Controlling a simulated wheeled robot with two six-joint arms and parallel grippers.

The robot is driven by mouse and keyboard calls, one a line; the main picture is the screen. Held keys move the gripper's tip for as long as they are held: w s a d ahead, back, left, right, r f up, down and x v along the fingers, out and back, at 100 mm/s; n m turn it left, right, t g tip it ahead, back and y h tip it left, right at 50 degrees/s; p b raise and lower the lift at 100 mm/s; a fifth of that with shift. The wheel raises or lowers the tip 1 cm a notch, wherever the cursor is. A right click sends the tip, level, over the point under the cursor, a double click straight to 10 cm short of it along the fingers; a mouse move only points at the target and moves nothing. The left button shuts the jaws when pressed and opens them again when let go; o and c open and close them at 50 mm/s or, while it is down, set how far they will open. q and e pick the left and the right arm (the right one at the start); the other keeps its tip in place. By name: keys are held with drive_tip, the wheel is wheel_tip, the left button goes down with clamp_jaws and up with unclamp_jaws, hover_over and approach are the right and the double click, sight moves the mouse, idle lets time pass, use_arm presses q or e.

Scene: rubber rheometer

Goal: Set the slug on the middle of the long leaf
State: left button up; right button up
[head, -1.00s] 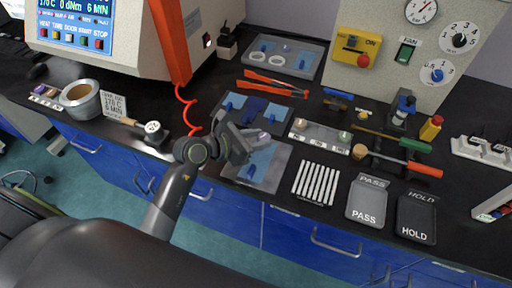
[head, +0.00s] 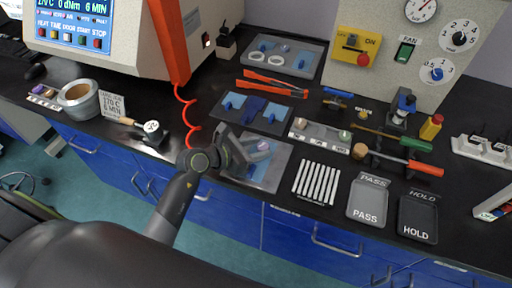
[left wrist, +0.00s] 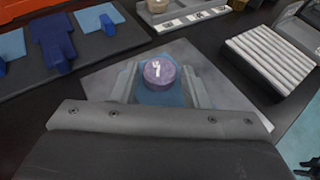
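The slug is a purple disc (head: 264,146) with a white mark on top, which reads like a 4 in the left wrist view (left wrist: 158,72). It appears to lie flat on a blue leaf (head: 258,168) on a clear-grey sheet at the bench's front edge. The leaf also shows under the slug in the left wrist view (left wrist: 160,98). My left gripper (head: 254,150) is low over this leaf. Its fingers (left wrist: 160,76) stand on either side of the slug, with a narrow gap on each side, so it looks open. My right gripper is not in view.
A dark mat with blue pieces (head: 236,119) lies just behind. A sample strip (head: 319,136), a ribbed white block (head: 316,183), and PASS (head: 367,212) and HOLD (head: 417,225) trays stand to the right. A red coiled cord (head: 186,112) hangs behind my left arm.

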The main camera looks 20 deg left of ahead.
use_arm(q)
drive_tip(key=shift+o, duration=1.1)
drive_tip(key=shift+s+f, duration=0.2)
drive_tip(key=shift+f, duration=0.3)
drive_tip(key=shift+a+r+p, duration=0.15)
drive_tip(key=shift+r+p, duration=0.25)
drive_tip(key=shift+r, duration=0.1)
drive_tip(key=v, duration=1.1)
drive_tip(key=shift+s+a+r+b, duration=0.15)
drive_tip(key=shift+s+r+b, duration=0.05)
drive_tip(key=shift+r+b, duration=0.2)
